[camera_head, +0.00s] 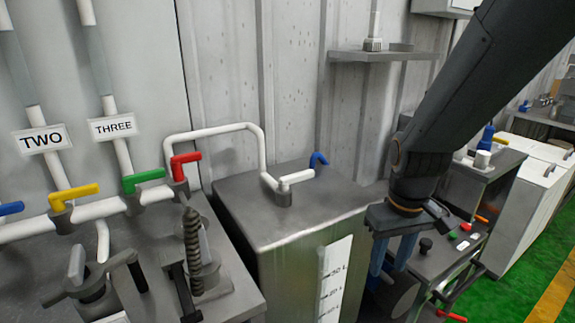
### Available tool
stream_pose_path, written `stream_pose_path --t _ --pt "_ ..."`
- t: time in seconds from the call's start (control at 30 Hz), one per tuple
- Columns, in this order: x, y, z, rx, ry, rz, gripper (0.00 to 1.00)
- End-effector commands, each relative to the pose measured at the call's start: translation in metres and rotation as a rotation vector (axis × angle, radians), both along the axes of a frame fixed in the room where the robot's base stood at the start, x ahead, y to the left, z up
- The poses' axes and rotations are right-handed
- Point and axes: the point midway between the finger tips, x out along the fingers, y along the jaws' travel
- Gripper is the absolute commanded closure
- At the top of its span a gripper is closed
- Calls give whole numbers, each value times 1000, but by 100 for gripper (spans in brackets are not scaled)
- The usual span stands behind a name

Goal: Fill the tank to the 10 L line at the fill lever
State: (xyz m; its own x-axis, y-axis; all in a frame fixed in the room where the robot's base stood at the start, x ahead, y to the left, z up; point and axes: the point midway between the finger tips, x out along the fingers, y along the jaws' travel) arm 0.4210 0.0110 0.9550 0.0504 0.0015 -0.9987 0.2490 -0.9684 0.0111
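The grey metal tank (300,218) stands in the middle, with a white scale strip (334,283) on its front. The strip has several litre marks, its lower end is cut off by the picture edge, and I cannot make out a liquid level. A blue lever (318,159) is at the lid's back edge. No label shows which is the fill lever. My gripper (392,258) points down, right of the tank; its blue fingers are apart, with nothing visible between them.
Left of the tank are red (186,160), green (142,180) and yellow (74,193) levers on white pipes, above a bench with clamp-like fittings. A control box (446,250) with coloured buttons stands behind my gripper. A wall shelf (380,55) is above.

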Motion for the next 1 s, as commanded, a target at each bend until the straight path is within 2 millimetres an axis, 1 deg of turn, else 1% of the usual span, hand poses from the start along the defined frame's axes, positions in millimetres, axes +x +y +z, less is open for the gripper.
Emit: stream_pose_path --t 0.03,0.07,0.1,0.17,0.2,0.27,0.3,0.4,0.5,0.63,0.7,0.8,0.9,1.0 --pt "25 9 12 -4 -1 111 64" --pt "41 15 20 -8 0 190 64" --pt "62 23 29 -12 3 304 64" --pt "92 38 44 -19 9 480 64" --pt "111 48 53 -23 12 597 64" --pt "139 64 67 -28 17 772 64" --pt "156 75 77 -31 19 888 64" --pt "196 103 100 -39 24 1172 64" --pt "227 129 119 -44 29 1429 64" --pt "254 156 138 -47 32 1688 64" --pt "263 167 145 -48 33 1786 64" --pt "270 175 151 -48 34 1874 64" --pt "272 178 150 -47 35 1910 64" --pt "272 178 140 -45 37 1917 64"
